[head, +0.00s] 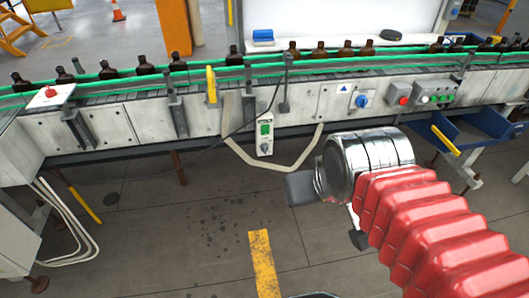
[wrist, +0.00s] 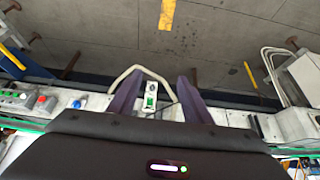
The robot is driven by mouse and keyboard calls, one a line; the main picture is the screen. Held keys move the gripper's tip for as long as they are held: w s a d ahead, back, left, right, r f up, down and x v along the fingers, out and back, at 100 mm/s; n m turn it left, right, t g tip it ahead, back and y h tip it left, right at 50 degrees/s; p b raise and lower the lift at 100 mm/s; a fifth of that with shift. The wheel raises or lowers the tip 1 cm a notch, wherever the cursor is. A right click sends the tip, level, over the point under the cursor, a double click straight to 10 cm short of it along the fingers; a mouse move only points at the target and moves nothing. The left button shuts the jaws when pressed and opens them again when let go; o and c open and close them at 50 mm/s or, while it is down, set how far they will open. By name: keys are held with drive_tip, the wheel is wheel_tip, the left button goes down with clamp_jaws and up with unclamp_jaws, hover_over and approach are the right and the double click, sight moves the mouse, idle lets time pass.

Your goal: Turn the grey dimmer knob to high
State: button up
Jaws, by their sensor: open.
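A small white control box (head: 265,136) hangs on the front of the conveyor, with a green switch (head: 265,129) at its top. The grey dimmer knob (head: 264,147) is on the lower part of the box; its setting is too small to read. In the wrist view the box appears upside down, with the knob (wrist: 152,86) above the green switch (wrist: 150,102). My gripper (wrist: 159,80) is open and empty, its two dark fingers to either side of the box in that view. In the head view my gripper (head: 301,188) is right of and below the box, apart from it.
A pale cable or pipe (head: 292,168) loops below the box. A blue knob (head: 362,101) and a panel with red and green buttons (head: 423,97) are further right. Brown bottles (head: 145,65) line the conveyor. The floor in front is clear, with a yellow stripe (head: 263,262).

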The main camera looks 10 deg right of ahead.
drive_tip(key=w+f+t, duration=0.2)
drive_tip(key=w+f, duration=0.2)
drive_tip(key=w, duration=0.7)
drive_tip(key=w+f+t, duration=0.2)
drive_tip(key=w+f, duration=0.2)
drive_tip(key=w, duration=0.7)
drive_tip(key=w+f+t, duration=0.2)
drive_tip(key=w+f, duration=0.2)
drive_tip(key=w, duration=0.7)
drive_tip(key=w+f+t, duration=0.3)
drive_tip(key=w+f, duration=0.2)
drive_tip(key=f, duration=0.7)
drive_tip(key=t, duration=0.3)
approach(265, 150)
drive_tip(key=s, duration=0.5)
drive_tip(key=shift+w+f, duration=0.15)
drive_tip(key=shift+w, duration=0.05)
drive_tip(key=shift+w, duration=0.1)
drive_tip(key=w, duration=1.3)
drive_tip(key=shift+w, duration=0.3)
drive_tip(key=shift+c, duration=0.6)
